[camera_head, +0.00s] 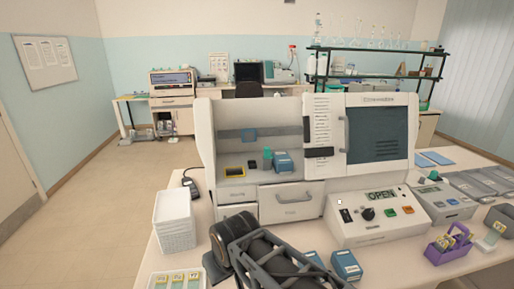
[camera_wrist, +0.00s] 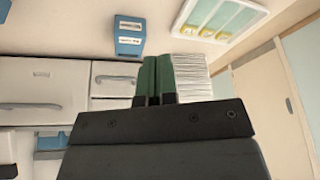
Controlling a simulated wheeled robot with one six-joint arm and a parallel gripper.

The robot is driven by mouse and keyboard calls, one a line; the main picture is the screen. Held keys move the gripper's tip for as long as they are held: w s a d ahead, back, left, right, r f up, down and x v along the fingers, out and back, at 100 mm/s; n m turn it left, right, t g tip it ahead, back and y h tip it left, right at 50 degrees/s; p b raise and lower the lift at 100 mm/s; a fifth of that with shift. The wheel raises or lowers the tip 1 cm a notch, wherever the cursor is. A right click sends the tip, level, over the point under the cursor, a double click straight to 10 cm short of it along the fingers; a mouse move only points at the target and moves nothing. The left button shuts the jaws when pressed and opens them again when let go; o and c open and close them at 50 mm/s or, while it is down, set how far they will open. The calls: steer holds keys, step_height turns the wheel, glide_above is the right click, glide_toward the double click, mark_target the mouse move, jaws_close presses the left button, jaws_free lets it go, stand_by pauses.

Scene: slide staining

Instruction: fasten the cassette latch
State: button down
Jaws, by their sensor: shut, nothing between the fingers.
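My gripper (camera_wrist: 158,80) shows in the wrist view with its two green fingers together and nothing between them. In the head view my dark arm reaches over the front of the table, and I cannot make out the fingertips there. The white staining machine (camera_head: 290,207) stands behind the arm, and its left bay is open to view. Inside the bay are a yellow-edged black piece (camera_head: 234,171), a small green-topped item (camera_head: 267,158) and a blue box (camera_head: 284,162). I cannot make out which part is the cassette latch. The control panel display (camera_head: 381,195) reads OPEN.
A white stack (camera_head: 174,221) stands left of my arm, with a slide tray (camera_head: 177,280) in front. Blue boxes (camera_head: 346,265) stand right of the arm; one blue box shows in the wrist view (camera_wrist: 130,38). A purple carrier (camera_head: 448,245) is at the right.

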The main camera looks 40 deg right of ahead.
mark_target(268, 153)
steer(key=w+d+r+m+g+h+p, duration=0.1)
steer(key=w+d+r+m+h, duration=0.2)
steer(key=w+d+r, duration=0.5)
steer(key=w+d+r+m+g+h+p, duration=0.1)
steer(key=w+d+r+m+h+p, duration=0.1)
steer(key=w+d+r, duration=0.7)
steer(key=shift+w+r+m+g+h, duration=0.3)
steer(key=shift+w+r+m+h, duration=0.6)
steer(key=shift+w+r, duration=2.25)
steer(key=shift+w+f, duration=0.9)
steer(key=shift+f, duration=0.1)
steer(key=x, duration=0.9)
steer(key=shift+d+p, duration=0.3)
steer(key=d, duration=0.1)
steer(key=s+d+p, duration=0.1)
steer(key=shift+s+d+f, duration=0.1)
steer(key=shift+d, duration=0.25)
steer(key=shift+s+d+f, duration=0.1)
steer(key=shift+s+d, duration=0.15)
steer(key=shift+d, duration=0.25)
